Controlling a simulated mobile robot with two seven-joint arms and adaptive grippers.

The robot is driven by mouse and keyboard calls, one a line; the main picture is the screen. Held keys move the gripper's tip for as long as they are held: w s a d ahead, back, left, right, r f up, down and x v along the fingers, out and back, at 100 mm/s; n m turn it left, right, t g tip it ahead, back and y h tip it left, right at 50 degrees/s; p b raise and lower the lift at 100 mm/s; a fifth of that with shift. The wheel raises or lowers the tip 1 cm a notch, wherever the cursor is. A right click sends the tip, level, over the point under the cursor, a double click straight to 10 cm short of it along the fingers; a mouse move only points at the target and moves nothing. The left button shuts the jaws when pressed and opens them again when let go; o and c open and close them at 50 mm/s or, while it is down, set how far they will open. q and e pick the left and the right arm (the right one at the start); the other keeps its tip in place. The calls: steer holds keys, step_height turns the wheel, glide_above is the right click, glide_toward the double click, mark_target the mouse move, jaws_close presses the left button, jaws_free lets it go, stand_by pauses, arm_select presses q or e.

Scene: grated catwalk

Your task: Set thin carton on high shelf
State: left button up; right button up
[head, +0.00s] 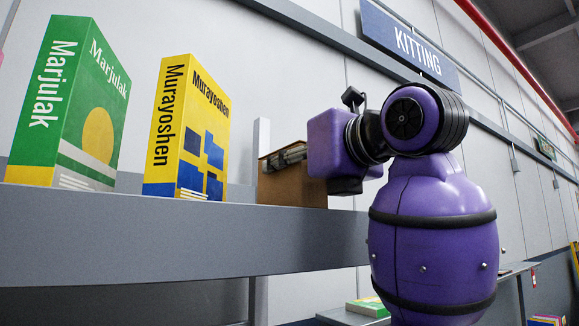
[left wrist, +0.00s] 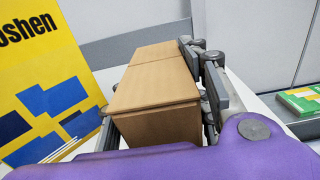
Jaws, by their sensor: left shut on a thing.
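A plain brown carton (head: 290,187) is at the grey high shelf (head: 170,236), to the right of the yellow box. My left gripper (head: 288,154) is shut on the carton, with its dark fingers across the top. In the left wrist view the brown carton (left wrist: 155,88) sits between the fingers of the left gripper (left wrist: 160,78). The carton's base is level with the shelf top; I cannot tell if it touches. My right gripper is not in view.
A yellow "Murayoshen" box (head: 188,130) and a green "Marjulak" box (head: 75,105) stand upright on the shelf, left of the carton. A grey wall with a "KITTING" sign (head: 418,47) is behind. A green box (head: 368,307) lies on a lower surface.

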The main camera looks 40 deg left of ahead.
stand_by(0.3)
arm_select(q)
steer(key=o, duration=1.5)
steer(key=shift+f, duration=0.15)
steer(key=shift+o, duration=0.2)
steer(key=shift+r, duration=0.25)
steer(key=b+v, duration=0.1)
steer(key=v, duration=1.1)
